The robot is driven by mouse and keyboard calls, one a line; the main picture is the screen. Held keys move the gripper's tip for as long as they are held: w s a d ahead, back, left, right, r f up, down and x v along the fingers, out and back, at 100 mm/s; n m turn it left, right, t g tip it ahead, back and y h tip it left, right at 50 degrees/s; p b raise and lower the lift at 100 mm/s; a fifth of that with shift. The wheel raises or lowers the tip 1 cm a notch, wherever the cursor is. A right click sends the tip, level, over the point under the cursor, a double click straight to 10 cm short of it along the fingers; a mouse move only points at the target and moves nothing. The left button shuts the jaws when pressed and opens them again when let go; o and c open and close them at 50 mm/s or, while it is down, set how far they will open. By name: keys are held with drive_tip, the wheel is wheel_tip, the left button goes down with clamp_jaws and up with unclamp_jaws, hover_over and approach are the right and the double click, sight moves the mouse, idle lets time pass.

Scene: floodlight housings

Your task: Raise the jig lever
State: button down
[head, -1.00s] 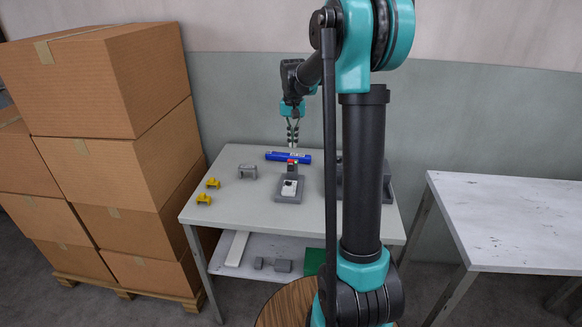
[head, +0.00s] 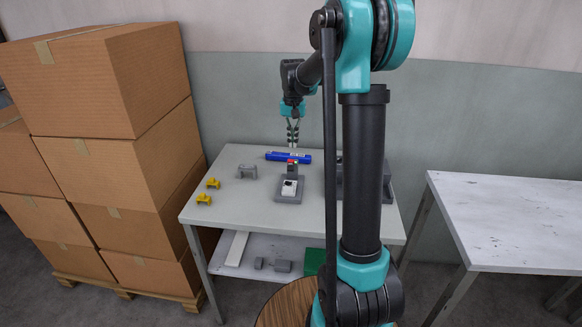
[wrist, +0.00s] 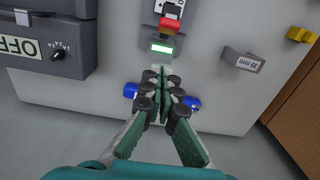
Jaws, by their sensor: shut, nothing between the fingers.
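The jig (head: 289,190) is a small grey fixture with a white part in it, on the grey table. Its red lever (head: 292,162) shows at the back of the jig; in the wrist view the red lever (wrist: 169,24) is near the top, beside a small lit green display (wrist: 160,47). I cannot tell the lever's exact angle. My gripper (head: 293,149) points down above the back of the jig; in the wrist view its fingertips (wrist: 165,76) are together and empty, apart from the lever.
A blue cylinder (head: 276,155) lies behind the jig, partly hidden by my fingers in the wrist view. A grey block (head: 247,171) and yellow brackets (head: 204,199) stand left. A grey box (wrist: 45,45) with an OFF label is on the other side. Stacked cartons (head: 90,85) stand left of the table.

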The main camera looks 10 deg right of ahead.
sight(290, 163)
drive_tip(key=s+a, duration=0.2)
drive_tip(key=s, duration=0.6)
drive_tip(key=shift+a, duration=0.3)
drive_tip(key=shift+w+f, duration=0.1)
drive_tip(key=shift+f, duration=0.05)
idle(0.4)
drive_tip(key=shift+f, duration=2.2)
drive_tip(key=shift+w+d+r, duration=0.15)
drive_tip(key=shift+w+d, duration=0.25)
drive_tip(key=shift+w, duration=0.4)
drive_tip(key=shift+w+d+r, duration=0.1)
drive_tip(key=shift+w+d, duration=0.25)
drive_tip(key=shift+w, duration=0.4)
drive_tip(key=shift+w+d+f, duration=0.1)
drive_tip(key=shift+w+f, duration=0.2)
drive_tip(key=shift+w, duration=0.05)
drive_tip(key=shift+s+a, duration=0.3)
drive_tip(key=shift+s, duration=0.25)
